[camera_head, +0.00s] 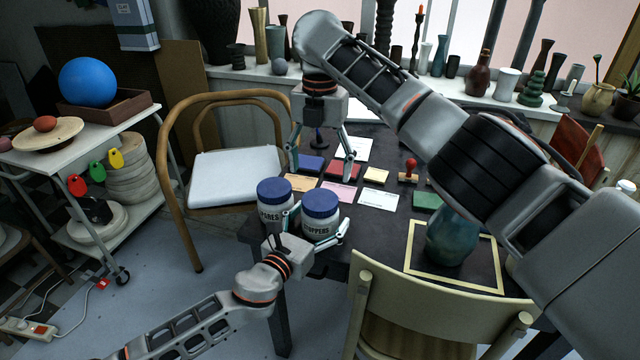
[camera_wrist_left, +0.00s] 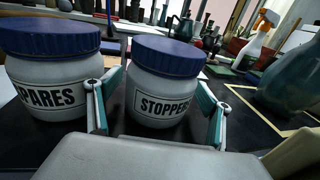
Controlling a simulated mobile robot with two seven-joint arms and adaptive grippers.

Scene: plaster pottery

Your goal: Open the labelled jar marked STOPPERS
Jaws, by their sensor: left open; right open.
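The jar marked STOPPERS (camera_head: 318,226) is white with a blue lid (camera_head: 320,203) seated on it. It stands upright near the table's left front corner. It also shows in the left wrist view (camera_wrist_left: 162,105), lid on. My left gripper (camera_head: 318,236) is open low at the jar, one finger on each side of its body; whether the fingers touch it I cannot tell. My left gripper's fingers also show in the wrist view (camera_wrist_left: 158,115). My right gripper (camera_head: 321,172) is open and empty, pointing down above the table behind the jar.
A similar jar marked SPARES (camera_head: 270,210) stands just left of the STOPPERS jar. Coloured cards and pads and a red-handled stamp (camera_head: 409,170) lie behind. A blue-green vase (camera_head: 455,235) stands inside a yellow frame line at right. Chairs (camera_head: 430,305) crowd the table (camera_head: 385,240).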

